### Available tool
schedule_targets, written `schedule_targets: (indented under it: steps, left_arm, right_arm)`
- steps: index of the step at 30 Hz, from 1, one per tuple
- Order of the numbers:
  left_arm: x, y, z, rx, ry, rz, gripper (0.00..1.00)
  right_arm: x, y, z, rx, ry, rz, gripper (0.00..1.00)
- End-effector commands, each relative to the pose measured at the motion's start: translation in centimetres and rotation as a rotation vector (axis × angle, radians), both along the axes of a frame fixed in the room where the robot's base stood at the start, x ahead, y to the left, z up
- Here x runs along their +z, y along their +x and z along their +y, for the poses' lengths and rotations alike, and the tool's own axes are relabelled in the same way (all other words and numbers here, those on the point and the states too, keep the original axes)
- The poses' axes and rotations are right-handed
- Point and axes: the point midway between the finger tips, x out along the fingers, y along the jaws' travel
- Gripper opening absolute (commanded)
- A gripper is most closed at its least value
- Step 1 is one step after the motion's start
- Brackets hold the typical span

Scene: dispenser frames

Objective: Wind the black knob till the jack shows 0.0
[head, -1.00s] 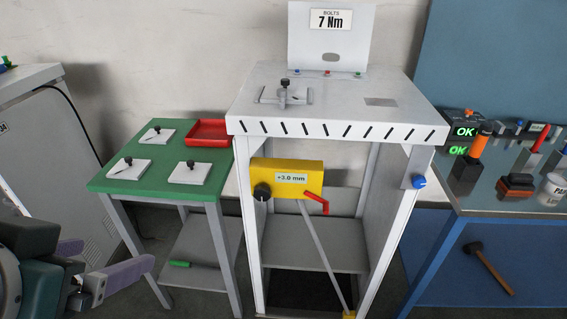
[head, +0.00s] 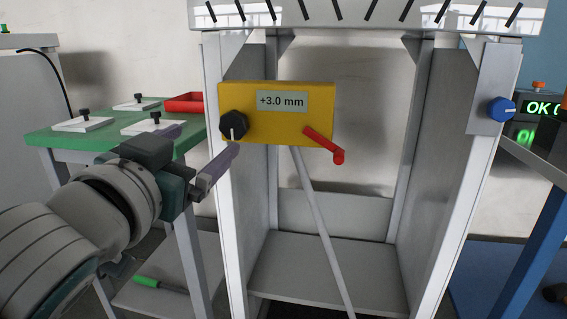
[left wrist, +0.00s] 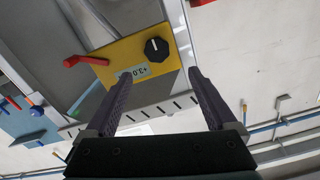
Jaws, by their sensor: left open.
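The yellow jack box (head: 270,128) hangs under the white bench frame in the head view, and its display (head: 282,101) reads +3.0 mm. The black knob (head: 233,125) is on the box's left side, with a white mark pointing down. A red crank handle (head: 324,146) is on its right. My left gripper (head: 202,150) is open and empty, to the left of the knob and apart from it. In the left wrist view the knob (left wrist: 157,48) shows beyond the fingers (left wrist: 160,95), with nothing between them. My right gripper is not in view.
The white frame's left leg (head: 228,200) stands close to my left gripper. A green table (head: 60,140) with white plates and a red tray (head: 185,103) is at left. A blue knob (head: 501,109) is on the right leg.

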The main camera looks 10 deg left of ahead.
Motion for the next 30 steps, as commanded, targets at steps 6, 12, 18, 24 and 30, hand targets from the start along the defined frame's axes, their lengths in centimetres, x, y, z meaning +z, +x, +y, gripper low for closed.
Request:
schedule_targets:
  steps: [6,12,18,24,30]
  left_arm:
    - [-0.6,1.0,-0.3,-0.014,0.005,-0.022,0.90]
    - [-0.6,4.1,-0.4,-0.012,0.005,-0.022,0.90]
    - [-0.6,7.5,-0.6,-0.013,0.005,-0.022,0.90]
    - [-0.6,9.6,-0.6,-0.013,0.004,-0.021,0.90]
    - [-0.5,10.2,-0.6,-0.012,0.004,-0.020,0.90]
  right_arm:
    - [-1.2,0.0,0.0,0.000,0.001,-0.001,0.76]
    - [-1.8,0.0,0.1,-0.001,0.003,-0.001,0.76]
    - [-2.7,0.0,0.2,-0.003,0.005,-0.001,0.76]
    - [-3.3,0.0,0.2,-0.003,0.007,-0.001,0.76]
    - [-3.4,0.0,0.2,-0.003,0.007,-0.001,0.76]
